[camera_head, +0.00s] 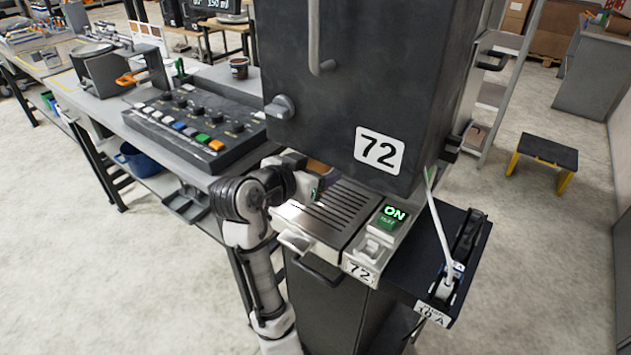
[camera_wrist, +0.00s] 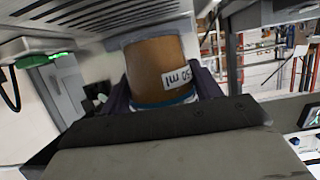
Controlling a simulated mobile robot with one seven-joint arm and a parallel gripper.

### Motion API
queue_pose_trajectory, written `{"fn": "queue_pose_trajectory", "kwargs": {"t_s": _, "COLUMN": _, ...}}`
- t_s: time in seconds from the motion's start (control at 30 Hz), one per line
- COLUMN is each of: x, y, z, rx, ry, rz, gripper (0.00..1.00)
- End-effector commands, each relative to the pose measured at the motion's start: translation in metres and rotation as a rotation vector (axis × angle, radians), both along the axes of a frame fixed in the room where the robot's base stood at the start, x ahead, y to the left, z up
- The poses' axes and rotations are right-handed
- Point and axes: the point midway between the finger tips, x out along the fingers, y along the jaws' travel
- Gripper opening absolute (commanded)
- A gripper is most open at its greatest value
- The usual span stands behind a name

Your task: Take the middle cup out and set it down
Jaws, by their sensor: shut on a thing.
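A brown cup (camera_wrist: 158,66) with a white label ending in "50 ml" fills the middle of the wrist view, which shows the scene upside down. My gripper (camera_wrist: 163,92) is shut on it, with a dark purple finger on each side. In the head view a brown part of the cup (camera_head: 320,168) shows beside my gripper (camera_head: 308,186), under the dark dispenser (camera_head: 370,80) marked 72. The slotted drip tray (camera_head: 340,222) lies just in front. I cannot tell whether the cup touches the tray. No other cup shows on this tray.
A green switch lit "ON" (camera_head: 391,216) sits right of the tray. A yellow-legged step stool (camera_head: 545,155) stands on the floor at right.

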Motion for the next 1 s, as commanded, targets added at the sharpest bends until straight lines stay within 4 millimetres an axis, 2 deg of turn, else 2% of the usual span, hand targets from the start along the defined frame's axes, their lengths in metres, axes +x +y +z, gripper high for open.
{"fn": "queue_pose_trajectory", "kwargs": {"t_s": 0.17, "x": -0.034, "y": 0.027, "z": -0.004, "rx": 0.000, "ry": -0.004, "rz": 0.008, "gripper": 0.32}}
{"fn": "queue_pose_trajectory", "kwargs": {"t_s": 0.4, "x": -0.094, "y": 0.071, "z": -0.004, "rx": 0.001, "ry": -0.003, "rz": 0.009, "gripper": 0.32}}
{"fn": "queue_pose_trajectory", "kwargs": {"t_s": 0.57, "x": -0.127, "y": 0.094, "z": -0.003, "rx": 0.000, "ry": -0.003, "rz": 0.008, "gripper": 0.32}}
{"fn": "queue_pose_trajectory", "kwargs": {"t_s": 0.8, "x": -0.142, "y": 0.104, "z": -0.001, "rx": 0.000, "ry": 0.000, "rz": 0.002, "gripper": 0.32}}
{"fn": "queue_pose_trajectory", "kwargs": {"t_s": 1.0, "x": -0.145, "y": 0.106, "z": -0.001, "rx": -0.001, "ry": 0.001, "rz": 0.000, "gripper": 0.32}}
